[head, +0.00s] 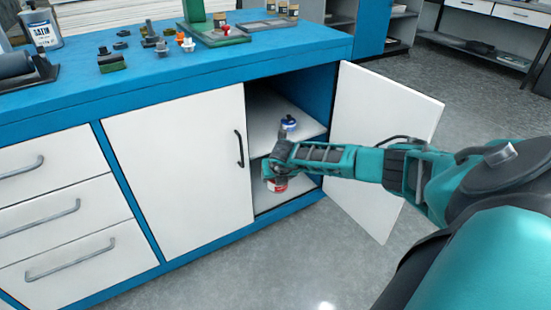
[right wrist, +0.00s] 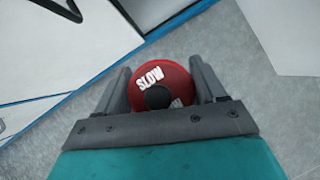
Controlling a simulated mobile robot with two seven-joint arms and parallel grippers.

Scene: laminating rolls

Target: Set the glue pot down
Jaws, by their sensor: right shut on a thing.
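A pot with a round red top marked "SLOW" and a dark centre (right wrist: 160,78) sits between the two fingers of my right gripper (right wrist: 160,88) in the right wrist view. The gripper is shut on it. In the head view my right gripper (head: 270,171) is at the open cabinet's front, and the red and white pot (head: 278,185) shows below it, partly hidden. A blue-topped pot (head: 289,122) stands on the inner shelf (head: 265,108), just above my wrist. I cannot tell whether the held pot touches anything below. My left gripper is out of view.
The right cabinet door (head: 380,130) stands open; the left door (head: 180,165) is closed. My arm reaches across the open door. Small parts, a paint can (head: 41,30) and a green stand (head: 212,32) are on the blue bench top (head: 190,70). The floor in front is clear.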

